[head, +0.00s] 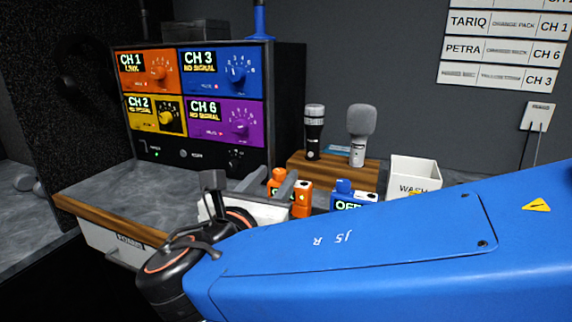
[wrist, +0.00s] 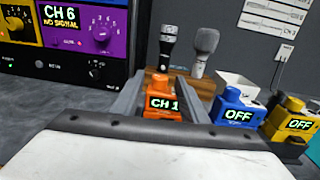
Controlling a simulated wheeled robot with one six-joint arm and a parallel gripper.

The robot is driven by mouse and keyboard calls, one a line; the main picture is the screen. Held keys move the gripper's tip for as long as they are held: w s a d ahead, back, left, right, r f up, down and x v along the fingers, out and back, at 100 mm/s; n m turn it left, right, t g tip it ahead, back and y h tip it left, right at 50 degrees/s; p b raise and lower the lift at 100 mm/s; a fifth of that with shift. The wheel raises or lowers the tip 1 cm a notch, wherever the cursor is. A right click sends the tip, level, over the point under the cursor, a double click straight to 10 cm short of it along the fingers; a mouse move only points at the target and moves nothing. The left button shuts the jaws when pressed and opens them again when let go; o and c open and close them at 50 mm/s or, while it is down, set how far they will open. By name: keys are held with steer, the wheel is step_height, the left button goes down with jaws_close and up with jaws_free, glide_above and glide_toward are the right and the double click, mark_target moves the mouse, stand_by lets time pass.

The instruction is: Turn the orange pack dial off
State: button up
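The orange pack (wrist: 163,106) stands on the counter with its display reading CH 1. It also shows in the head view (head: 301,200), partly hidden behind my gripper. Its orange dial (wrist: 157,82) sits on top. My gripper (wrist: 160,76) is open, with one grey finger on each side of the orange pack in the wrist view. A gap shows between the fingers and the dial. In the head view my gripper (head: 269,181) is just left of the pack. Whether a finger touches the pack cannot be told.
A blue pack (wrist: 236,117) reading OFF stands close on the right, with a yellow pack (wrist: 291,124) beyond it. Two microphones stand on a wooden block (head: 372,172) behind. A white WASH bin (head: 415,172) is right of them. The receiver rack (head: 285,100) stands to the left.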

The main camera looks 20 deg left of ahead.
mark_target(282, 169)
steer(key=shift+w, duration=3.45)
jaws_close()
